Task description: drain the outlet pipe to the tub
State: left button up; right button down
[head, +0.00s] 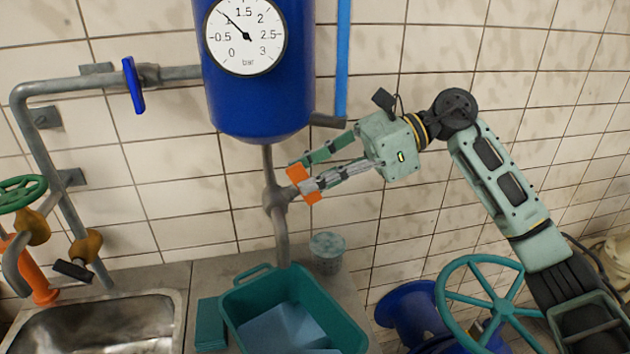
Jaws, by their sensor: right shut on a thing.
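The grey outlet pipe (281,240) comes down from the bottom of the blue tank (260,100) and ends above the teal tub (232,313). A round grey valve body (275,199) sits in the pipe, with an orange handle (296,174) on its right side. My right gripper (305,177) reaches in from the right and is shut on the orange handle; its fingers hide part of it. The tub stands on the grey counter under the pipe, and a lighter blue area shows on its floor. I cannot tell whether this is water. My left gripper is out of view.
A round gauge (246,37) on the tank points near 1 bar. A grey-teal cup (327,252) stands right of the pipe. A metal sink (100,325) is at the left, with blue (133,85) and green (22,192) valve handles above. A teal handwheel (497,307) stands lower right.

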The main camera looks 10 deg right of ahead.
jog(key=c, duration=2.1)
grip_release()
jog(key=shift+d, duration=0.1)
jog(key=v, duration=1.2)
jog(key=shift+s+f, duration=0.1)
jog(key=shift+f, duration=0.05)
